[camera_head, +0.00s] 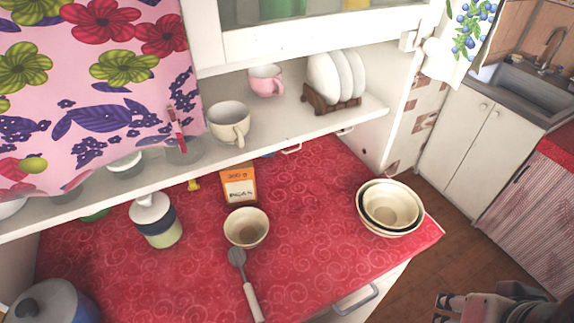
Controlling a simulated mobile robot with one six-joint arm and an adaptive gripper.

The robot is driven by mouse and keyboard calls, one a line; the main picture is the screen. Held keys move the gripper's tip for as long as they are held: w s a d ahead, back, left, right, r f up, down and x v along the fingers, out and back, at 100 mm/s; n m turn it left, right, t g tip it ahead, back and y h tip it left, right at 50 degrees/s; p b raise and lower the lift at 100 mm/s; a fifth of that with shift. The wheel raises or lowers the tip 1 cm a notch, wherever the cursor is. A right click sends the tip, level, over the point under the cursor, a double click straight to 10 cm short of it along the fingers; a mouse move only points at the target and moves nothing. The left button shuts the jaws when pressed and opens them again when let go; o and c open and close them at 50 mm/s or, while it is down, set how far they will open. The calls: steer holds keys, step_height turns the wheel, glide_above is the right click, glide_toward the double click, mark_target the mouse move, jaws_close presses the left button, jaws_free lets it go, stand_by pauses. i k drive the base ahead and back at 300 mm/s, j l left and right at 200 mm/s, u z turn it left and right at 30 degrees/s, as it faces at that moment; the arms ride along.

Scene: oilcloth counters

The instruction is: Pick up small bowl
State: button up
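A small cream bowl (247,228) stands upright on the red oilcloth counter (310,240), near the middle. It looks empty. A nested stack of larger cream bowls (366,225) stands near the counter's right corner. My gripper (438,308) is at the lower right, beyond the counter's right edge and over the floor. Its fingertips look apart with nothing between them. Part of the gripper is cut off by the bottom edge of the picture.
A spatula (250,295) lies just in front of the small bowl. An orange box (239,186) stands close behind it. A jar (157,222) and a lidded pot (52,303) are to the left. The shelf (290,115) overhangs the back. Clear cloth separates the small bowl from the stack.

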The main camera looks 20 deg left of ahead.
mark_target(248, 227)
steer(key=u, duration=1.7)
steer(key=j+z, duration=0.8)
steer(key=j, duration=0.25)
steer(key=k+j+z, duration=0.1)
steer(key=j+z, duration=0.25)
steer(key=j, duration=0.15)
